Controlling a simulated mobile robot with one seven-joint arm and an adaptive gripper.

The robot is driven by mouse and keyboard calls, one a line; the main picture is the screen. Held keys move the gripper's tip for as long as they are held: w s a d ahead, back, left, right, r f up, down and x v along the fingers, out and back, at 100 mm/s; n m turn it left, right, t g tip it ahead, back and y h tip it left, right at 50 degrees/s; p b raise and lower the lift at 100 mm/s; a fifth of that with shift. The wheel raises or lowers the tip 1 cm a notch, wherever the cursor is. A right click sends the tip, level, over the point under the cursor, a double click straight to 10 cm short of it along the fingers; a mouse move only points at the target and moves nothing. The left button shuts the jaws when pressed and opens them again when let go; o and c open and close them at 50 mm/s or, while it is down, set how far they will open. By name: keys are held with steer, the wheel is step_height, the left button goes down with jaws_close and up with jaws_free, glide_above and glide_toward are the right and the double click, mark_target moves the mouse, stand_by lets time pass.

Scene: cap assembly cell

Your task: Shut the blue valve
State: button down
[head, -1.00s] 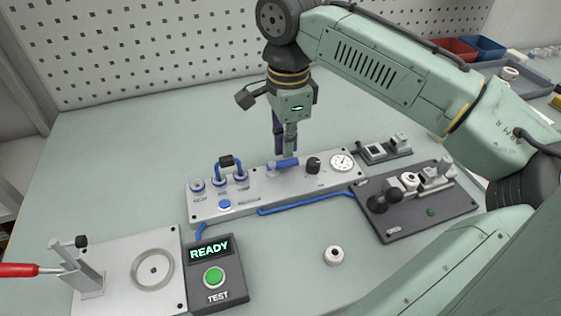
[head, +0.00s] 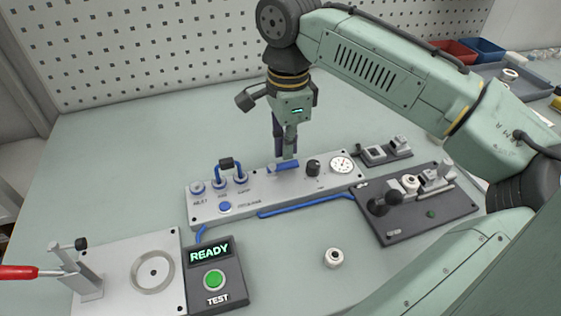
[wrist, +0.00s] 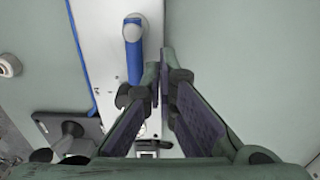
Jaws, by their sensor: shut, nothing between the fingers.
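The blue valve is a blue lever handle (head: 284,167) on the grey panel (head: 207,212), in the middle of the head view. The handle lies roughly along the panel's length. In the wrist view the handle (wrist: 134,60) points down the picture from its round hub. My gripper (head: 289,156) is shut and empty, pointing down at the handle's far side. In the wrist view its fingertips (wrist: 166,58) are just right of the handle, close beside it. I cannot tell whether they touch it.
A black knob (head: 313,167) and a round gauge (head: 342,164) stand right of the valve. Blue looped tubing (head: 229,164) and ports are to its left. A dark fixture plate (head: 405,233) lies right, the READY/TEST box (head: 215,275) front left. A white ring (head: 333,258) lies in front.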

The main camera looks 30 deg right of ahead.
steer(key=shift+f+b, duration=0.55)
steer(key=shift+f, duration=0.5)
stand_by(0.4)
steer(key=shift+r+p, duration=0.45)
steer(key=shift+p, duration=0.1)
stand_by(0.3)
